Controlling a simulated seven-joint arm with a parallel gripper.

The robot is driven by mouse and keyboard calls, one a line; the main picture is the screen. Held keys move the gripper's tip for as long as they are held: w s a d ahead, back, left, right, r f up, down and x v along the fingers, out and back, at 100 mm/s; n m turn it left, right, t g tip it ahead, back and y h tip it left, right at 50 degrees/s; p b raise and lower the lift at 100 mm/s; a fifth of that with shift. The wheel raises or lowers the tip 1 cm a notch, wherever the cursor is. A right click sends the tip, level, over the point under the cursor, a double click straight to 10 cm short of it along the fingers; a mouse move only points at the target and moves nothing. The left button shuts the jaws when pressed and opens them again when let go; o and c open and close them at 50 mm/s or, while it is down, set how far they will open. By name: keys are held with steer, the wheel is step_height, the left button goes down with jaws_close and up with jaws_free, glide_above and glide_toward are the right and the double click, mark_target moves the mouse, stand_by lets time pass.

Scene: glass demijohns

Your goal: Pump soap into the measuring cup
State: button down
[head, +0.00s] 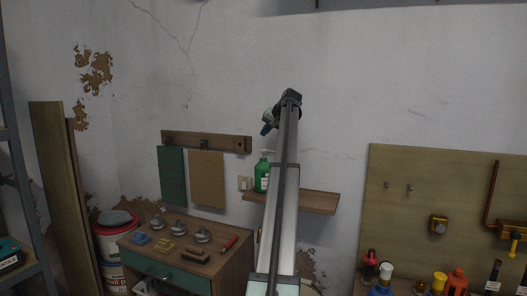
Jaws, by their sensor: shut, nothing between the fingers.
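A green soap bottle (261,179) with a pale pump top stands upright on a small wooden wall shelf (318,201). My arm rises through the middle of the picture and covers part of the shelf just right of the bottle. My gripper (265,131) is small in view, above the bottle and apart from it, pointing down. It is shut and empty. I cannot make out a measuring cup; my arm may hide it.
A wooden cabinet (184,258) at lower left bears several small metal parts and a red-handled tool (230,243). Two cloths hang from a wall rail (215,142). Several bottles stand at lower right below a wooden panel (420,200). The shelf's right end is bare.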

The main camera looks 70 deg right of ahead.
mark_target(265, 150)
steer(key=shift+f, duration=2)
steer(key=shift+f, duration=0.2)
stand_by(0.4)
steer(key=shift+f, duration=0.25)
steer(key=shift+f, duration=0.9)
stand_by(1.3)
steer(key=shift+r, duration=1.35)
steer(key=shift+r, duration=2.5)
